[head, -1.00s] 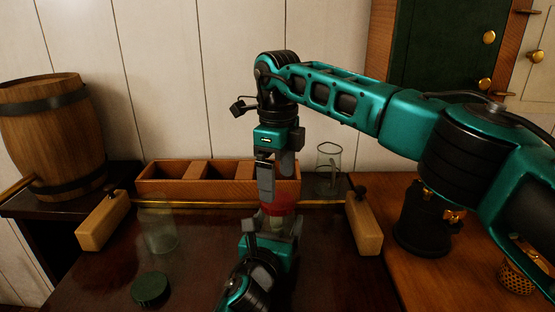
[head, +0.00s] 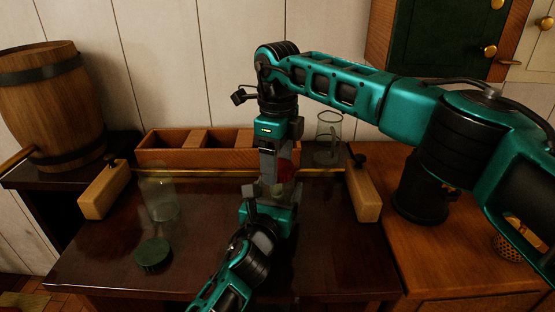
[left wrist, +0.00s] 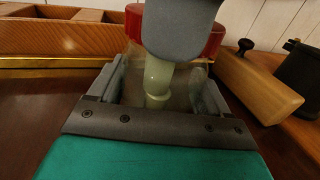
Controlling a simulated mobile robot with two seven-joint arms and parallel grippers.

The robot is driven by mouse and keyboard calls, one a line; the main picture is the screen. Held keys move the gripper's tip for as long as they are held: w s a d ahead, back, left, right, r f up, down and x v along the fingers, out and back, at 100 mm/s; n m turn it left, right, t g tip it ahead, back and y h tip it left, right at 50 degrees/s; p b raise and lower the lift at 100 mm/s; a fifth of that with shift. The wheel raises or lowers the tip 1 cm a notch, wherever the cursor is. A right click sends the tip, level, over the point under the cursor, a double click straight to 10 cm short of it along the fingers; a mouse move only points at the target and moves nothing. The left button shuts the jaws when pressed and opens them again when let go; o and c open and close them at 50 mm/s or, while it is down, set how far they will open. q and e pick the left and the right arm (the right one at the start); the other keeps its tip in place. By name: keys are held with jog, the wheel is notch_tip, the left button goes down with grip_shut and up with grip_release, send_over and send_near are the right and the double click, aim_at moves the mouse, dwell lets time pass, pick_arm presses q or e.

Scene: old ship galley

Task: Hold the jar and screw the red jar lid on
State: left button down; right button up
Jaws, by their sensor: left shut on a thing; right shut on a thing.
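The red jar lid (head: 286,171) is mostly hidden behind my right gripper's fingers in the head view. In the left wrist view the red lid (left wrist: 212,42) shows on both sides of a grey right finger. My right gripper (head: 276,166) points down from above and is shut on the lid. The clear glass jar (left wrist: 180,88) stands between the fingers of my left gripper (left wrist: 156,85), with something pale green visible in it. My left gripper (head: 271,192) is shut on the jar. The lid is at the jar's top; whether it is seated is hidden.
Another glass jar (head: 161,200) and a green lid (head: 153,254) are on the dark table at left. A wooden box with compartments (head: 180,158) and a glass jug (head: 328,140) stand behind. Wooden blocks (head: 104,190) (head: 363,192) flank the work area.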

jog(key=c, duration=0.5)
jog(key=o, duration=1.2)
jog(key=shift+o, duration=0.2)
notch_tip(320, 180, up, 12)
pick_arm(q)
grip_release()
